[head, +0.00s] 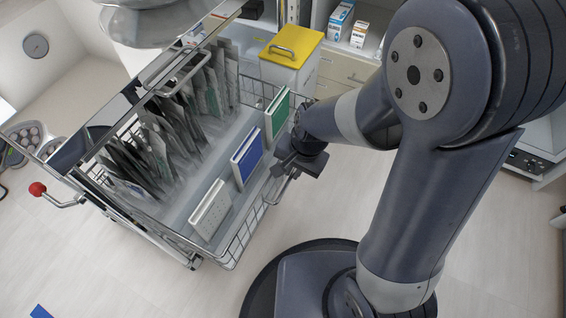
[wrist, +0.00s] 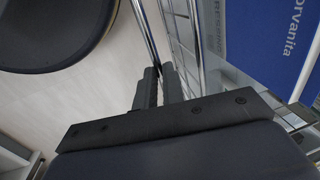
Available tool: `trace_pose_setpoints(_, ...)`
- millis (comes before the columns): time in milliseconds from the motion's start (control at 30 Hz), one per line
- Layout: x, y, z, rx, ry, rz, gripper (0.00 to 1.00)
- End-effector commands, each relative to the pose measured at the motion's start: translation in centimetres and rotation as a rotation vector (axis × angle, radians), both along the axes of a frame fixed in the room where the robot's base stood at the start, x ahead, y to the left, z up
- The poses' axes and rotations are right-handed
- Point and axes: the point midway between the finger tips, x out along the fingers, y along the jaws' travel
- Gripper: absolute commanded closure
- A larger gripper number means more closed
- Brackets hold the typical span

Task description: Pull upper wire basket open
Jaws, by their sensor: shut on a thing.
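The upper wire basket (head: 236,246) projects from a chrome cart. It holds grey packets (head: 165,135) and upright white, blue and green boxes along its front side. My gripper (head: 291,173) is at the outer side of the basket, near the green box, and is shut on a chrome bar of its handle (head: 281,187). In the wrist view, the dark fingers (wrist: 160,84) close around the lower end of the handle bar (wrist: 146,28). The basket wires (wrist: 184,42) and a blue box (wrist: 265,40) are just to the right. The fingertips are partly hidden in the head view.
A white bin with a yellow lid (head: 291,46) stands behind the basket. A red-knobbed lever (head: 38,189) sticks out at left. Drawers and a shelf with small boxes (head: 341,14) are at the back.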

Motion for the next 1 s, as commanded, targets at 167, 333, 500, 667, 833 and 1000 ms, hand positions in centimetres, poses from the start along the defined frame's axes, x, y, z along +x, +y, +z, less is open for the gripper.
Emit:
trace_pose_setpoints(167,-0.8,-2.1,0.0,0.000,0.001,-0.004,1.00)
trace_pose_setpoints(333,-1.4,-3.3,0.0,0.000,0.000,-0.002,1.00)
trace_pose_setpoints(500,-1.6,-3.9,0.0,0.000,-0.001,0.000,1.00)
trace_pose_setpoints(667,-1.6,-4.0,0.0,0.000,-0.001,0.001,1.00)
trace_pose_setpoints(833,-1.6,-4.0,0.0,0.000,-0.001,0.001,1.00)
trace_pose_setpoints(1000,-1.6,-4.0,0.0,0.000,-0.001,0.001,0.85)
